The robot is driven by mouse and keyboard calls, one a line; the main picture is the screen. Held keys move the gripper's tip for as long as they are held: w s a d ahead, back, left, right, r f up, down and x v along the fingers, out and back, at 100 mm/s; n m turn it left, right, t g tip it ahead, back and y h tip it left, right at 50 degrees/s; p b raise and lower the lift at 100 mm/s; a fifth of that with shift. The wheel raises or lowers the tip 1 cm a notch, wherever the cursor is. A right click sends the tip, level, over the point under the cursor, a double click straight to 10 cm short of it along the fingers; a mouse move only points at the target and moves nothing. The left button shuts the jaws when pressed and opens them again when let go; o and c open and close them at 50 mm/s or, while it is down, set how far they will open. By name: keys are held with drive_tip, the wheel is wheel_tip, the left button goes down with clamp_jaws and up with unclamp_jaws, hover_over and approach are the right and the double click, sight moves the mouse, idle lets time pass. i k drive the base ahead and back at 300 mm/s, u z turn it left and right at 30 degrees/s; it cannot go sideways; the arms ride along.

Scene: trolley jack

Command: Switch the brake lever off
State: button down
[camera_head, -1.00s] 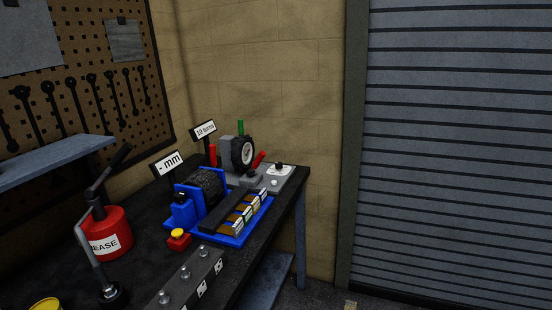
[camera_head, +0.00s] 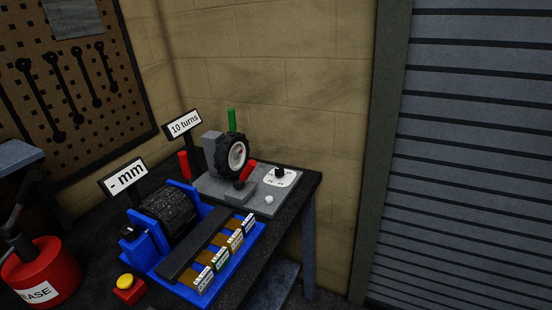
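A grey device (camera_head: 210,184) with a small black wheel (camera_head: 234,155) stands at the far corner of the bench. A short red lever (camera_head: 247,172) tilts up to the right from a grey block in front of the wheel. It looks like the brake lever, but no label on it is readable. A green upright handle (camera_head: 231,120) rises behind the wheel, and another red handle (camera_head: 184,164) stands at the device's left. A white dial plate with a black knob (camera_head: 280,174) sits to the right. My gripper is not in view.
Nearer on the black bench are a blue device with a dark roller (camera_head: 171,211), a red box with a yellow button (camera_head: 126,286) and a red grease can (camera_head: 42,272). Signs read "10 turns" (camera_head: 184,124) and "- mm" (camera_head: 124,178). A wall and a shutter (camera_head: 480,150) stand behind.

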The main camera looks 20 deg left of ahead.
sight(247, 173)
drive_tip(key=z, duration=0.05)
drive_tip(key=i, duration=1.4)
drive_tip(key=u, duration=1.6)
